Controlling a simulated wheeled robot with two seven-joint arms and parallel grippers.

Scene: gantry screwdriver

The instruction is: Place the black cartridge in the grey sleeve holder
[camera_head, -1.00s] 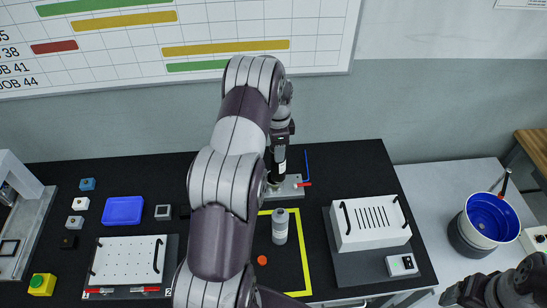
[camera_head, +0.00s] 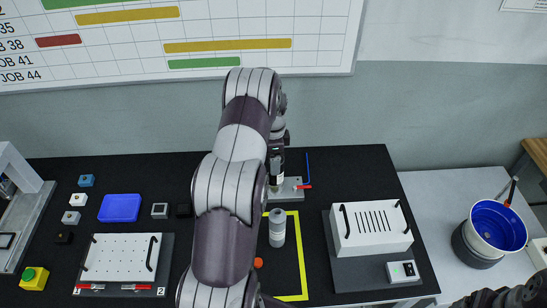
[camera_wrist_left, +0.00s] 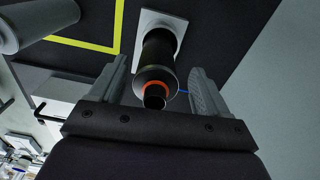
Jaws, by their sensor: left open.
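The black cartridge (camera_wrist_left: 158,55), with an orange ring near its end, shows in the left wrist view between the two fingers of my left gripper (camera_wrist_left: 155,85). The fingers are open, with a gap on both sides of the cartridge. The cartridge lines up with the pale square plate of the grey sleeve holder (camera_wrist_left: 177,22); how deep it sits cannot be told. In the head view the holder's base (camera_head: 290,188) shows at the back of the table, below my left gripper (camera_head: 277,158). My left arm hides part of it. My right gripper (camera_head: 497,298) is partly cut off at the lower right.
A grey canister (camera_head: 277,229) stands inside the yellow outline just in front of the holder. A white slotted box (camera_head: 370,228) is to the right, a blue tray (camera_head: 120,208) and a white perforated plate (camera_head: 120,259) to the left. A blue-lined bucket (camera_head: 497,226) stands far right.

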